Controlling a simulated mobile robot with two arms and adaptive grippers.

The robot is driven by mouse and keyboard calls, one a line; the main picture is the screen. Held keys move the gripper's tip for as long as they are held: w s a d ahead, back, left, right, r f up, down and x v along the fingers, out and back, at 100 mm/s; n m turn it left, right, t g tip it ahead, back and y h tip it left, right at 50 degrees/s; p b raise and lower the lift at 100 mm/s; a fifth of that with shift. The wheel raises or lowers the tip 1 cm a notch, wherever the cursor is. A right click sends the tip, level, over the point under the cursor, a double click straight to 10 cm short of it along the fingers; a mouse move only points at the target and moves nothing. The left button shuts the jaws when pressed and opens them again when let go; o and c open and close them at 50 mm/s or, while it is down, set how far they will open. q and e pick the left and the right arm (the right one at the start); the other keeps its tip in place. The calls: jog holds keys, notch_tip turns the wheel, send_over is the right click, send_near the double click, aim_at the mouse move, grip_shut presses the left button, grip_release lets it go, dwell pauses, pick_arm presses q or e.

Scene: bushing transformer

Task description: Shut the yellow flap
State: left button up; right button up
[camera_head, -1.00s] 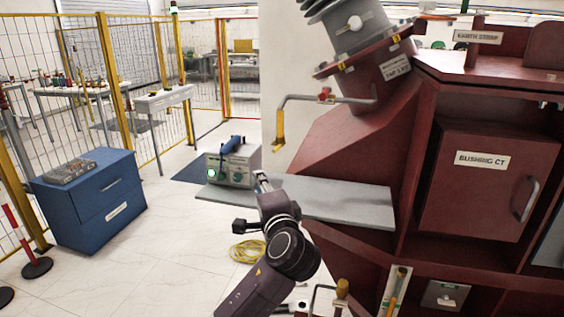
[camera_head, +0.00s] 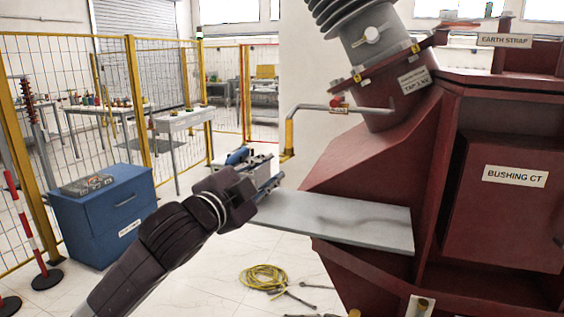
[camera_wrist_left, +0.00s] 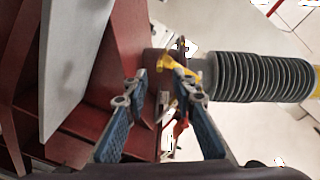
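A narrow yellow piece (camera_head: 288,137), the likeliest match for the flap, hangs at the free end of a thin grey pipe (camera_head: 350,109) on the dark red transformer. My left gripper (camera_head: 276,180) is below and slightly left of it, apart from it, above the grey shelf plate's left end. In the left wrist view, the two blue fingers (camera_wrist_left: 159,85) stand apart with nothing gripped between them. A yellow part (camera_wrist_left: 166,66) shows beyond the tips there; I cannot tell whether it is the same piece. My right gripper is out of view.
The grey shelf plate (camera_head: 340,222) sticks out left from the transformer (camera_head: 365,170). A ribbed grey bushing (camera_head: 355,22) rises above. A coiled yellow cable (camera_head: 263,277) and tools lie on the floor. A blue cabinet (camera_head: 105,215) and yellow-framed fence (camera_head: 136,100) are at left.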

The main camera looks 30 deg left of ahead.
aim_at(281, 162)
pick_arm(q)
jog(key=w, duration=0.2)
jog(key=w+p, duration=0.1)
jog(key=w, duration=0.2)
jog(key=shift+w+a+p, duration=0.3)
jog(key=shift+w+a, duration=0.05)
jog(key=shift+w, duration=0.05)
jog(key=shift+c, duration=0.5)
grip_shut()
